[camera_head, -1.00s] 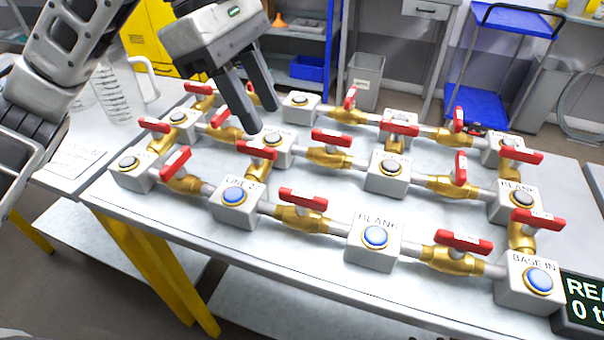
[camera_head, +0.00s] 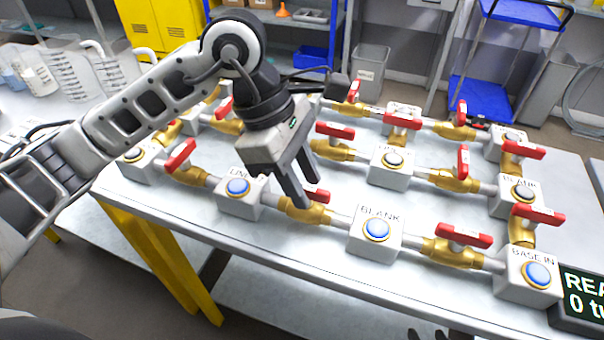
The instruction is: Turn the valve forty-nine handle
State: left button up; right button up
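Several brass valves with red handles sit on pipes between white blocks on the table; their number labels are too small to read, so I cannot tell which is forty-nine. My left gripper (camera_head: 307,194) is open, fingers pointing down, over the front-row valve (camera_head: 303,210) between the LIVE block and the BLANK block. That valve's red handle (camera_head: 321,196) is partly hidden behind the fingers; I cannot tell whether they touch it. Another front-row red handle (camera_head: 464,236) lies to the right. Dark tips of what looks like my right gripper (camera_head: 427,335) show at the bottom edge.
White blocks with buttons, such as the BLANK block (camera_head: 375,238) and BASE IN block (camera_head: 528,273), stand among the valves. A dark display (camera_head: 580,297) is at the right. My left arm hides some back-left valves. The table's front strip (camera_head: 290,255) is clear.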

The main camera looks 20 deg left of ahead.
pick_arm(q)
grip_shut()
